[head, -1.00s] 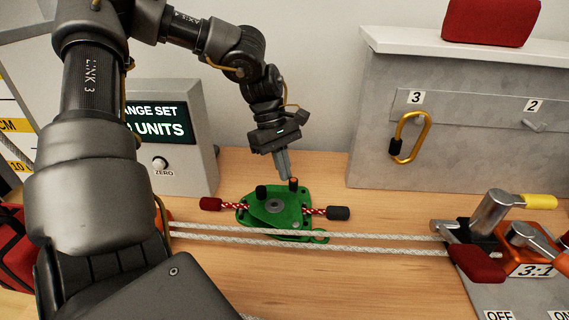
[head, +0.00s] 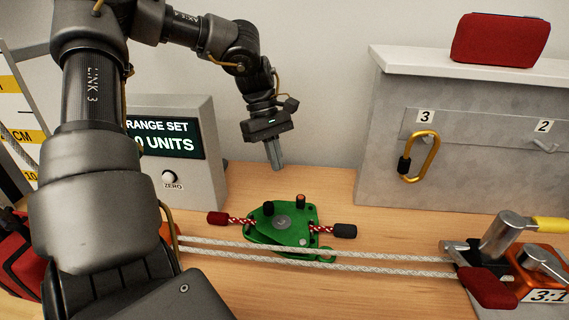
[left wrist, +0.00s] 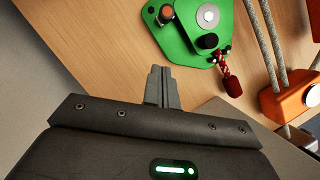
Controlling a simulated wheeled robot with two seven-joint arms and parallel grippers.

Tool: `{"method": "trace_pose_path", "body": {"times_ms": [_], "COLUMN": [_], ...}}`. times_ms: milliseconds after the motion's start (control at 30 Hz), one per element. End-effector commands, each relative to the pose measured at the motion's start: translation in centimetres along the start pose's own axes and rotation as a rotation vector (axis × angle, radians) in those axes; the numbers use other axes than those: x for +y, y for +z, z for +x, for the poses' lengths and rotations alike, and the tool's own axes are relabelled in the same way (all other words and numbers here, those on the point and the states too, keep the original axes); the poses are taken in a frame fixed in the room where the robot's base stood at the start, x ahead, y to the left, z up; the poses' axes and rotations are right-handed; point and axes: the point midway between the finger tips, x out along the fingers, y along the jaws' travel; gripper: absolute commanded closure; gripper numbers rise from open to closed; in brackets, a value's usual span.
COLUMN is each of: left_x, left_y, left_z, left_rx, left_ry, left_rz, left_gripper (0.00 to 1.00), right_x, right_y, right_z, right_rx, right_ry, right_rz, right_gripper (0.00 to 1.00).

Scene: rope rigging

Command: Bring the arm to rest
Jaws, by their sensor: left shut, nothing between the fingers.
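My left gripper (head: 276,166) is shut and empty. It points down above the wooden table, behind the green pulley plate (head: 262,229) and clear of it. In the left wrist view the shut fingers (left wrist: 161,88) show at the centre, with the green plate (left wrist: 183,38) beyond them, apart. The plate lies on the table with a red-and-white cord through it, capped red at the left end and black at the right. My right gripper is not in view.
Pale ropes (head: 375,267) run across the table to an orange device marked 3:1 (head: 543,272) at right. A display box (head: 205,150) stands left of the gripper. A grey block (head: 400,100) with numbered hooks, a carabiner (head: 434,158) on hook 3, and a red pouch (head: 502,38) on top stands at right.

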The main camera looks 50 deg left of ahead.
Motion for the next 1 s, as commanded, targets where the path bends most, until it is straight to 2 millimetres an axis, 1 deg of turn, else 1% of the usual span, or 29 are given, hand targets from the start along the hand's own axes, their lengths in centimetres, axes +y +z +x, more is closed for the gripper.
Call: {"method": "trace_pose_path", "body": {"times_ms": [33,100,233,433,767,833,933,967,1000], "left_x": [0.1,0.1,0.0,0.0,0.0,0.0,0.1,0.1,0.1], "left_y": [0.0,0.0,0.0,0.0,0.0,0.1,0.7,0.9,1.4], "left_z": [-1.2,-2.5,-4.2,-5.2,-5.3,-5.5,-6.8,-7.5,-8.6], "left_rx": [0.003,0.004,0.002,0.000,0.000,0.000,0.000,0.000,0.000], "left_ry": [0.005,0.004,0.002,0.001,0.000,0.000,0.001,0.001,0.001], "left_rz": [0.000,-0.002,-0.002,0.000,0.000,0.000,0.001,0.001,0.001], "left_gripper": [1.00,1.00,1.00,1.00,1.00,1.00,1.00,1.00,1.00], "right_x": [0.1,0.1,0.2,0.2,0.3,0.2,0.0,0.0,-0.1], "right_y": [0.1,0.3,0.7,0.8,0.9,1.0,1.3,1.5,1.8], "right_z": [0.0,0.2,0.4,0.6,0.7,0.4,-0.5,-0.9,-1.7], "right_rx": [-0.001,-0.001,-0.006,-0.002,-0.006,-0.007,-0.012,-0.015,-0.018], "right_ry": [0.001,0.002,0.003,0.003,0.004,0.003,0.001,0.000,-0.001], "right_rz": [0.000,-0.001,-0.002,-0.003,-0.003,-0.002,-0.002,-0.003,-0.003], "right_gripper": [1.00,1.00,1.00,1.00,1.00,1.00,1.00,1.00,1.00]}}
